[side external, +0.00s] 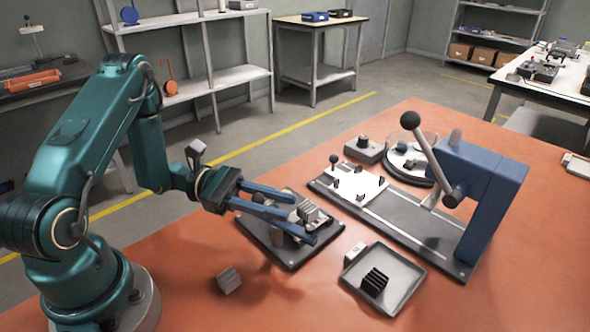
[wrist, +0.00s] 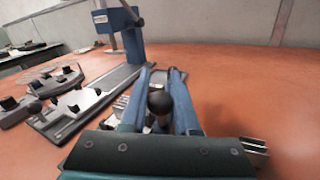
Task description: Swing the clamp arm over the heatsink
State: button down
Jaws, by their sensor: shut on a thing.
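My gripper (side external: 304,217) reaches over a dark fixture plate (side external: 288,265) in the side view, with its two blue fingers around parts on the plate. In the wrist view a dark ball knob, seemingly the clamp arm's handle (wrist: 160,103), sits between the fingers of my gripper (wrist: 163,73). The gripper is shut on it. A silver finned heatsink (side external: 310,212) appears on the plate beside the fingers in the side view. The rest of the clamp arm is hidden by the fingers, so I cannot tell whether it lies over the heatsink.
A blue press (side external: 490,190) with a ball-ended lever stands right of the plate. A grey tray (side external: 410,290) holds a black finned block (side external: 374,283). A loose grey finned block (side external: 229,280) lies left of the plate. A round fixture (side external: 412,165) stands behind. The orange tabletop's right front is clear.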

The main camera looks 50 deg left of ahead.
jog(key=shift+n+t+y, duration=0.7)
jog(key=shift+n+t, duration=0.2)
jog(key=shift+t, duration=0.3)
jog(key=c, duration=0.7)
grip_release()
jog(key=shift+o, duration=0.2)
jog(key=shift+s+a, duration=0.1)
jog(key=shift+a, duration=0.05)
jog(key=shift+v, duration=2.5)
